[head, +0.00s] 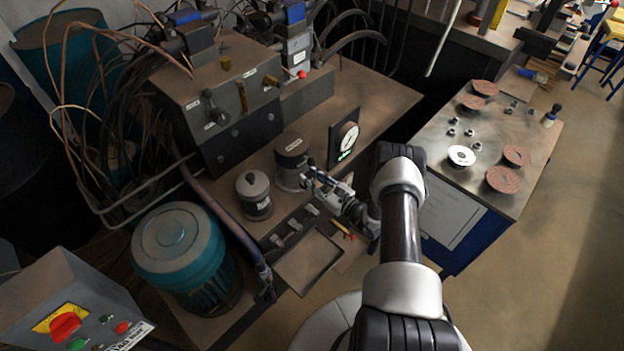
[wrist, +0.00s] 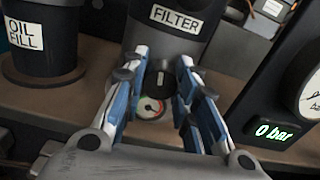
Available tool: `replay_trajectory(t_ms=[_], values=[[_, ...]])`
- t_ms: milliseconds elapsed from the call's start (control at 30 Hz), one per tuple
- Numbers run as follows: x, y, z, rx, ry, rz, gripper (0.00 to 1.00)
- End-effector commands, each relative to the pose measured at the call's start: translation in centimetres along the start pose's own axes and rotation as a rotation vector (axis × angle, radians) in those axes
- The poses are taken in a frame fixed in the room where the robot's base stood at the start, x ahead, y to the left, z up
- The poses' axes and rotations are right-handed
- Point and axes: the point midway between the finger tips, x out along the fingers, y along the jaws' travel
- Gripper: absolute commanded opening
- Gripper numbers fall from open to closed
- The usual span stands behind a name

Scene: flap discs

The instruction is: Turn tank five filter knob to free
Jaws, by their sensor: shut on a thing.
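The filter (wrist: 170,45) is a dark grey cylinder with a white FILTER label. In the head view the filter (head: 291,152) stands on the bench beside the gauge. Its dark knob (wrist: 158,80) sits low on its front, above a small dial (wrist: 151,107) with green, yellow and red parts and a dark pointer. My gripper (wrist: 159,72) is shut on the knob, with one blue-and-grey finger on each side. In the head view my gripper (head: 308,176) reaches the filter from the front right. The fingers partly hide the knob; its exact setting is hard to read.
A black canister labelled OIL FILL (wrist: 40,45) stands left of the filter. A gauge panel (wrist: 272,130) with a green "0 bar" display stands close on the right. A teal motor (head: 182,250) stands at front left. A metal table (head: 480,125) with several discs is at right.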

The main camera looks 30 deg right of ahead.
Motion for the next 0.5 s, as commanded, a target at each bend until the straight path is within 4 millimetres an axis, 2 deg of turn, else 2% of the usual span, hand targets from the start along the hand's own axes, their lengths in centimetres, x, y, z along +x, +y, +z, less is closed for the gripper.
replay_trajectory(t_ms=[100,133,433,500], values=[[-0.01,0.03,-0.03,0.001,0.001,0.0,0.03],[-0.01,0.03,-0.03,0.001,0.001,0.0,0.28],[-0.01,0.02,-0.02,0.002,0.001,0.0,0.48],[-0.01,0.01,-0.01,0.002,0.001,0.0,0.48]])
